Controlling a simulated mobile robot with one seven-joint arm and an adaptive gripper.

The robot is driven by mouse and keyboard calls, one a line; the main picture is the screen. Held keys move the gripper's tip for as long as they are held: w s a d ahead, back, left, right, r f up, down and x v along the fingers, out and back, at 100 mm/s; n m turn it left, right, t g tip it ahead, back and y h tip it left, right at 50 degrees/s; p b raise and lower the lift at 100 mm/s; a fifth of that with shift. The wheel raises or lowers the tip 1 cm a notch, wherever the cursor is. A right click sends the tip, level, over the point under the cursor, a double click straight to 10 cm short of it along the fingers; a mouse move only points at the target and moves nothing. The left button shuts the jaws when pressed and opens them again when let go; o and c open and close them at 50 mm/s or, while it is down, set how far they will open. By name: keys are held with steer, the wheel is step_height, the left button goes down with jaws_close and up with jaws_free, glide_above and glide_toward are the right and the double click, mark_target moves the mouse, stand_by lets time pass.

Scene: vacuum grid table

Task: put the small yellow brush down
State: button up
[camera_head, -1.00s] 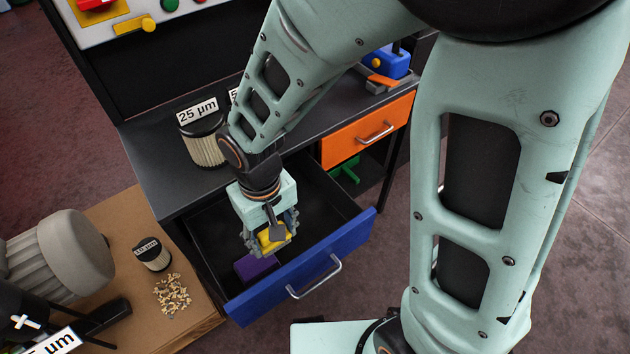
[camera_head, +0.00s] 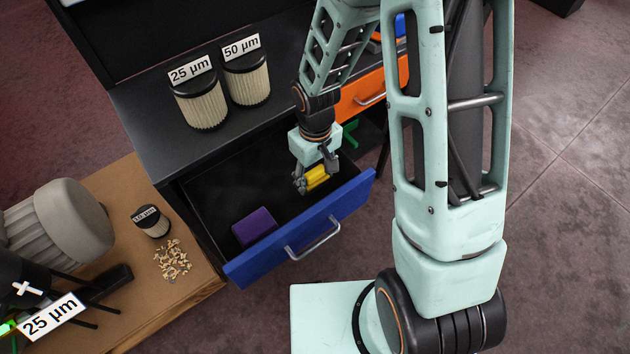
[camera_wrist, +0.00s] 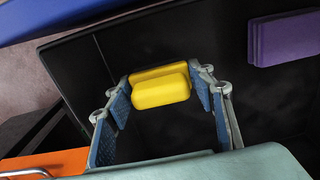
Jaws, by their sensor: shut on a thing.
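The small yellow brush (camera_head: 317,176) is between the fingers of my gripper (camera_head: 315,182), which is shut on it. They are over the right part of the open blue drawer (camera_head: 345,207), near its front wall. In the wrist view the yellow brush (camera_wrist: 161,86) lies across the space between the blue finger pads of my gripper (camera_wrist: 160,100), with the dark drawer floor (camera_wrist: 175,140) behind it. I cannot tell whether the brush touches the drawer floor. Its bristles cannot be made out.
A purple block (camera_head: 254,227) lies in the drawer's left front part; the drawer floor between is clear. Filters marked 25 µm (camera_head: 200,100) and 50 µm (camera_head: 246,75) stand on the black tabletop. The orange drawer (camera_head: 372,90) is at the right. A wooden table (camera_head: 120,200) stands at the left.

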mark_target(318, 183)
steer(key=shift+f, duration=1.25)
steer(key=shift+f+b, duration=0.2)
steer(key=shift+b, duration=0.1)
steer(key=o, duration=1.1)
steer(key=shift+r, duration=0.1)
steer(key=r, duration=0.3)
steer(key=s+r+p, duration=0.1)
steer(key=r, duration=0.3)
steer(key=r+p, duration=0.1)
steer(key=r, duration=0.2)
steer(key=shift+s+d+r, duration=0.15)
steer(key=shift+d+r, duration=0.2)
